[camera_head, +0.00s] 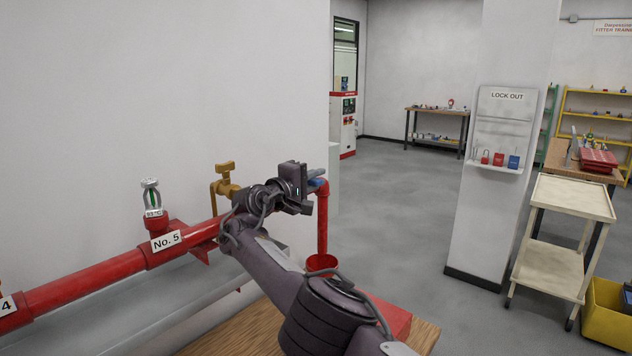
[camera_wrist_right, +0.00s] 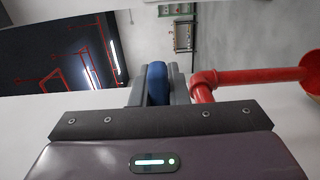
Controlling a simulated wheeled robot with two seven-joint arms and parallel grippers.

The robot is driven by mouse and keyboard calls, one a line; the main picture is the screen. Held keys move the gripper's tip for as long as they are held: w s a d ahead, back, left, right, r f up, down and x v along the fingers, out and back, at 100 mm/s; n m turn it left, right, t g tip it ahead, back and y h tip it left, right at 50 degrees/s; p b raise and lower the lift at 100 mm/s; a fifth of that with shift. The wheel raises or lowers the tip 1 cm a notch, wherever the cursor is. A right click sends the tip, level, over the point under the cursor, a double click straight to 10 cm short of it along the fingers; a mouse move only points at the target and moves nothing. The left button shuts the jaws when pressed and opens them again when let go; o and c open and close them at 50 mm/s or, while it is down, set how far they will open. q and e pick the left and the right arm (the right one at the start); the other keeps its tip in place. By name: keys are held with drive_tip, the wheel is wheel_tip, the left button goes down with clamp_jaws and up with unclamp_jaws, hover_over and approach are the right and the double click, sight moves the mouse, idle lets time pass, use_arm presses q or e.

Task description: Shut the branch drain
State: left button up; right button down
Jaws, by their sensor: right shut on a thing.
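A red branch pipe (camera_head: 100,275) runs along the wall with a tag "No. 5" (camera_head: 166,241) near its end. At its right end a red drain pipe (camera_head: 322,220) turns down above a red funnel (camera_head: 321,262); the drain pipe also shows in the right wrist view (camera_wrist_right: 250,76). The blue handle (camera_head: 318,182) of the drain valve sits by the elbow. My right gripper (camera_head: 308,186) is shut on this blue handle, which shows between the jaws in the right wrist view (camera_wrist_right: 157,82). My arm hides the valve body. My left gripper is not in view.
A wooden bench top (camera_head: 245,335) lies below.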

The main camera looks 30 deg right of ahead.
drive_tip(key=c, duration=1.4)
unclamp_jaws()
drive_tip(key=shift+a, duration=0.1)
drive_tip(key=shift+s+a+f, duration=0.1)
drive_tip(key=shift+a, duration=0.4)
drive_tip(key=b+v, duration=0.2)
drive_tip(key=v, duration=0.4)
drive_tip(key=shift+s+a, duration=0.2)
drive_tip(key=shift+a, duration=0.1)
